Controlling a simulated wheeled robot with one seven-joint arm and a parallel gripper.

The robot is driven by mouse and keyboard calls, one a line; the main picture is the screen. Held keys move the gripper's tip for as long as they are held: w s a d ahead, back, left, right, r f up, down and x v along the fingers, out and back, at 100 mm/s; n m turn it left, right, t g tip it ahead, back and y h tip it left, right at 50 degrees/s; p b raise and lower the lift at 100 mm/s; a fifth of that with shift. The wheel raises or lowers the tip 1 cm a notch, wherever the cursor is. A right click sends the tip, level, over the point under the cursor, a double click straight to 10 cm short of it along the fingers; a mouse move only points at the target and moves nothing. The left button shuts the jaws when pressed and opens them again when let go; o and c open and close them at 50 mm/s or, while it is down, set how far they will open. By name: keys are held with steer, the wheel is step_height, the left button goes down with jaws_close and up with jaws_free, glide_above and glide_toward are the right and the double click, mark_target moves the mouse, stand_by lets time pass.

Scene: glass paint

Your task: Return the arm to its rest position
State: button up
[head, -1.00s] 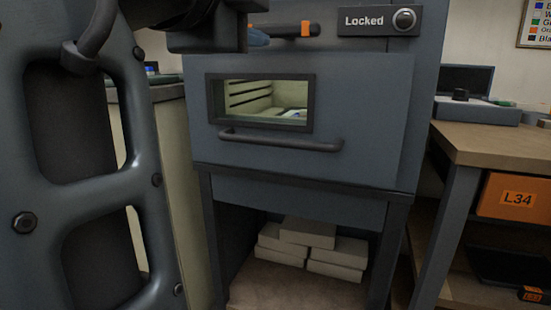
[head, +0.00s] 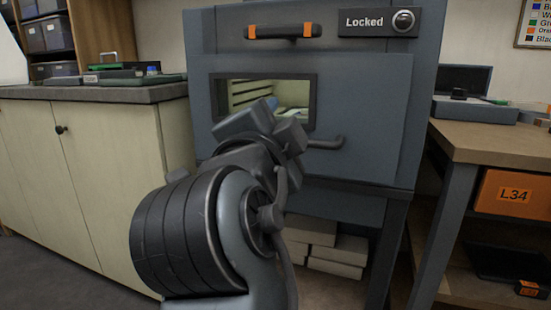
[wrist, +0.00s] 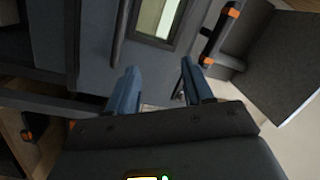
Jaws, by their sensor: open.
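My arm stands in front of the kiln-like grey cabinet (head: 375,130) in the head view, covering part of its window and bar handle. In the wrist view my gripper (wrist: 158,80) has its two blue fingers apart, with nothing between them. The cabinet's front (wrist: 90,50) and its window (wrist: 158,18) lie beyond the fingertips. The fingertips are not clear to see in the head view. The cabinet door is shut, and a sign (head: 378,22) on it reads "Locked".
Pale bricks (head: 338,255) lie on the shelf under the cabinet. A wooden workbench (head: 495,145) with an orange L34 bin (head: 508,196) stands at the right. A cream counter (head: 95,170) stands at the left, with open floor in front of it.

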steer(key=s+d+f+n+y, duration=0.25)
steer(key=d+f+n, duration=0.2)
steer(key=f, duration=0.55)
steer(key=s+d+f+n+y, duration=0.25)
steer(key=d+f+n, duration=0.2)
steer(key=f, duration=0.65)
steer(key=s+d+f+n+g, duration=0.1)
steer(key=s+d+f+n, duration=0.1)
steer(key=s+d+f, duration=0.3)
steer(key=s+d+f+n+g+y, duration=0.1)
steer(key=s+f+n, duration=0.15)
steer(key=s, duration=0.55)
steer(key=s+d+f+n+g, duration=0.1)
steer(key=s+d+f, duration=0.2)
steer(key=s+f, duration=0.25)
steer(key=s+d+r+h, duration=0.1)
steer(key=s+d+r, duration=0.1)
steer(key=s, duration=0.7)
steer(key=s+d+r+h, duration=0.1)
steer(key=s+r, duration=0.1)
steer(key=s, duration=0.8)
step_height(320, 180, up, 24)
steer(key=p, duration=2.4)
steer(key=shift+w+d+f+g, duration=0.15)
steer(key=shift+w+f+g, duration=0.1)
steer(key=shift+g, duration=0.05)
